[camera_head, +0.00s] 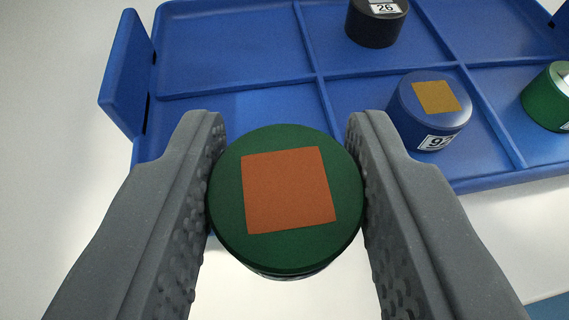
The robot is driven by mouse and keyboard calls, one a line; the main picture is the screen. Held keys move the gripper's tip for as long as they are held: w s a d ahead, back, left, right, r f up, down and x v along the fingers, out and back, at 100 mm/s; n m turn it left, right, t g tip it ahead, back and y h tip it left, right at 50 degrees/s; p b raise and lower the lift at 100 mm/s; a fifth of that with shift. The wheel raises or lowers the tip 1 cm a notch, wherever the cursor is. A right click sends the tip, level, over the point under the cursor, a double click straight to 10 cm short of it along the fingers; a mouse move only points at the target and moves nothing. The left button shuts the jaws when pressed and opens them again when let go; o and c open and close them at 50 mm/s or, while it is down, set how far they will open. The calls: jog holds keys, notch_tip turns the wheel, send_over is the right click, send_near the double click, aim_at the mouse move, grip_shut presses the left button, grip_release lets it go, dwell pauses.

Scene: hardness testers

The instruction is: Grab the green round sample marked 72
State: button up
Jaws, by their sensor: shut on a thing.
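A green round sample (232,222) with an orange-brown square on its top sits between the two grey fingers of my gripper (287,195). Both fingers touch its sides, and my gripper is shut on it. Its side label is almost wholly hidden below the top face, so I cannot read its number. It shows in front of the near edge of the blue tray (230,55).
The blue tray has raised dividers. A black sample marked 26 (372,28) stands in a back compartment. A blue sample marked 92 (404,104) with a yellow square stands right of my gripper. Another green sample (540,98) is cut by the right edge.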

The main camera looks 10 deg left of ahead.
jog(key=s+d+r+b, duration=0.1)
jog(key=s+d+b, duration=0.3)
jog(key=s, duration=0.5)
jog(key=shift+d+b, duration=0.4)
jog(key=shift+d, duration=0.4)
